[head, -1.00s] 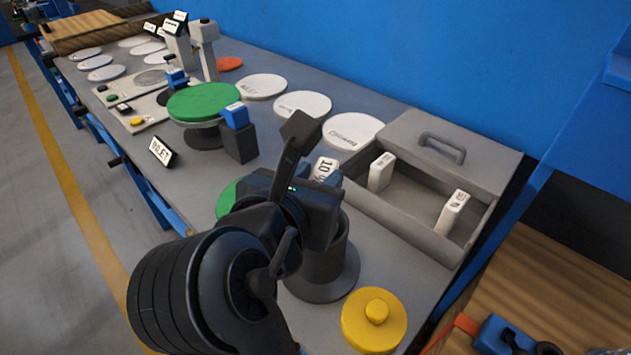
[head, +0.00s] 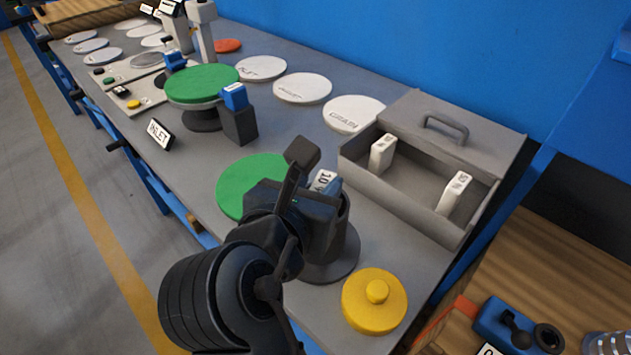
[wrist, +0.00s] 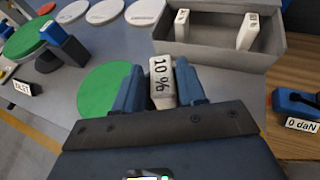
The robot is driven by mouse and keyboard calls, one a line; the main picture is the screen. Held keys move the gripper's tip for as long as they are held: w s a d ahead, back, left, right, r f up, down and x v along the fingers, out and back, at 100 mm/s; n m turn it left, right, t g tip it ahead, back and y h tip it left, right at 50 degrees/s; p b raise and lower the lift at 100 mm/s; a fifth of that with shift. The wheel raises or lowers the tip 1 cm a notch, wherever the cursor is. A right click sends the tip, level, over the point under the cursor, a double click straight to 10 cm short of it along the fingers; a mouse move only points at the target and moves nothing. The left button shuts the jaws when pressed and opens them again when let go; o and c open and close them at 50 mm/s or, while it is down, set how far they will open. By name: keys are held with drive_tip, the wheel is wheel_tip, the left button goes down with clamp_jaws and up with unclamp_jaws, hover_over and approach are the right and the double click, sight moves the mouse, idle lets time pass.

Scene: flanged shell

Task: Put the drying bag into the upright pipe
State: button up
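The drying bag (wrist: 161,82) is a white packet marked "10 %". It sits between the blue fingers of my gripper (wrist: 160,92) in the wrist view, and the gripper is shut on it. In the head view the top of the bag (head: 323,180) shows just behind my gripper (head: 318,195). The upright pipe (head: 335,258) is a dark grey tube on a wide round flange, directly below my gripper in the picture. My gripper hides its mouth, so I cannot tell whether the bag's lower end is inside it.
A grey open box (head: 400,197) with two more white packets (head: 383,153) stands to the right. A yellow knobbed cap (head: 373,305) lies in front of the pipe. A green disc (head: 245,185) lies left. A green-topped stand (head: 203,84) is farther back.

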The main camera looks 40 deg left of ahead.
drive_tip(key=o, duration=0.5)
drive_tip(key=shift+c, duration=0.2)
drive_tip(key=v, duration=0.8)
drive_tip(key=shift+w, duration=0.1)
